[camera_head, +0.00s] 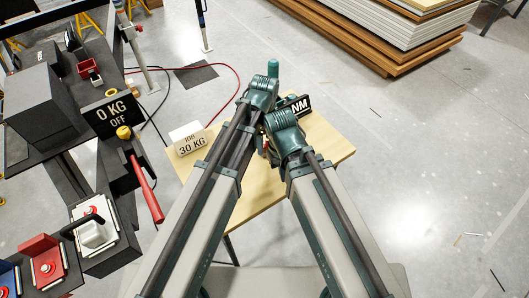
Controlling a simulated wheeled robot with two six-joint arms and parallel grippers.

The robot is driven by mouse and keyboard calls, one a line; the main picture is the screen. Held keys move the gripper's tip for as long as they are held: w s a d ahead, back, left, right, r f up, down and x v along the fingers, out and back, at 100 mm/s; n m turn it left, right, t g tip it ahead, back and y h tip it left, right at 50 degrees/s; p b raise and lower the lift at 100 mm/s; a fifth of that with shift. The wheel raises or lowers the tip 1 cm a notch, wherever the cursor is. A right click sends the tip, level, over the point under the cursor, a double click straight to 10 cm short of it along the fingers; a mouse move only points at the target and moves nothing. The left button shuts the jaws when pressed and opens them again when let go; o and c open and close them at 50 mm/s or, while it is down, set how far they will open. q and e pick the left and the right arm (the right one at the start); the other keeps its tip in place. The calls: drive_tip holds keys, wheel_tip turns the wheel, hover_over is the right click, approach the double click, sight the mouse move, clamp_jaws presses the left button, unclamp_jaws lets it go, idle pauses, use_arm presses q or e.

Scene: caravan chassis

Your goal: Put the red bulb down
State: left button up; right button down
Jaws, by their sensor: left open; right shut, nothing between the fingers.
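I cannot make out a red bulb for certain in the head view. My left gripper (272,68) is open at the end of the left arm, over the far side of the wooden table (245,205). My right gripper (273,153) is shut and empty, lower in the picture and close to the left arm, above the same table. The wrists and arm links hide most of the fingers and the middle of the tabletop.
A 30 KG sign (191,145) stands on the table's left side, and an NM display (300,106) stands behind my wrists. At left are a 0 KG OFF display (111,115), a red-handled lever (147,190) and a red bin (88,67). Stacked boards (375,45) lie at upper right.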

use_arm(q)
wheel_tip(320, 180, down, 3)
drive_tip(key=shift+r+b, duration=0.2)
drive_tip(key=shift+b, duration=0.6)
use_arm(e)
wheel_tip(320, 180, down, 3)
drive_tip(key=shift+r, duration=0.25)
use_arm(q)
drive_tip(key=shift+r, duration=0.1)
clamp_jaws()
